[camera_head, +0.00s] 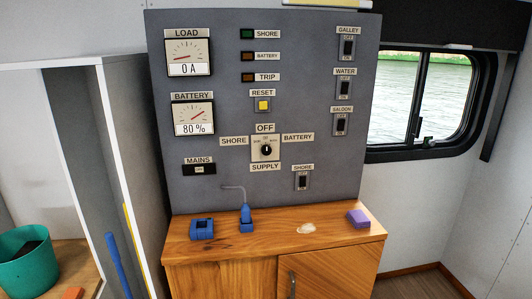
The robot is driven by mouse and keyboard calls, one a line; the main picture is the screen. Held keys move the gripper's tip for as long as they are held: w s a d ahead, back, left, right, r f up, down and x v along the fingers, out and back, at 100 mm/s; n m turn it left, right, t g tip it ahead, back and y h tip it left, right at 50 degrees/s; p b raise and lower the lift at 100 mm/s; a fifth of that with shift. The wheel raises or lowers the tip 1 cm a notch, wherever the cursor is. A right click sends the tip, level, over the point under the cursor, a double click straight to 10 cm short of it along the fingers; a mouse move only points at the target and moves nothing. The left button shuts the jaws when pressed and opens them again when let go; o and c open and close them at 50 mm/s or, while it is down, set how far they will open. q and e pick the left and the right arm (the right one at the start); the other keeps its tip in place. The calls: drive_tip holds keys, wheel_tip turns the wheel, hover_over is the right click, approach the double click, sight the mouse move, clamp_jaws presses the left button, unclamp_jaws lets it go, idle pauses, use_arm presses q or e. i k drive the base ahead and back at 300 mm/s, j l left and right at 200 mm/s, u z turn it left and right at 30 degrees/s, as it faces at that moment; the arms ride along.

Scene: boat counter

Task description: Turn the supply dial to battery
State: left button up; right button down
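The supply dial (266,149) is a black round knob on a pale square plate, low in the middle of the grey panel (215,100). OFF is above it, SHORE on its left, BATTERY (298,137) on its right and SUPPLY below. Its mark seems to point up towards OFF, but it is small. The load meter (189,53) reads 0 A and the battery meter (194,114) reads 80 %. The shore lamp (247,34), battery lamp (247,56) and trip lamp (247,77) look dark. Neither of my grippers is in view.
On the wooden counter (270,236) below the panel are a blue block (202,229), a blue bottle-like item with a bent grey spout (246,219), a crumpled pale item (306,228) and a purple block (357,218). Several switches and a yellow reset button (264,105) surround the dial.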

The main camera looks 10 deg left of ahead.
sight(266, 150)
drive_tip(key=i+l+u, duration=0.15)
drive_tip(key=i+l, duration=0.2)
drive_tip(key=i+l+u, duration=0.1)
drive_tip(key=i+l, duration=0.2)
drive_tip(key=l, duration=0.15)
drive_tip(key=i+l+u, duration=0.15)
drive_tip(key=i+l, duration=0.15)
drive_tip(key=l, duration=0.1)
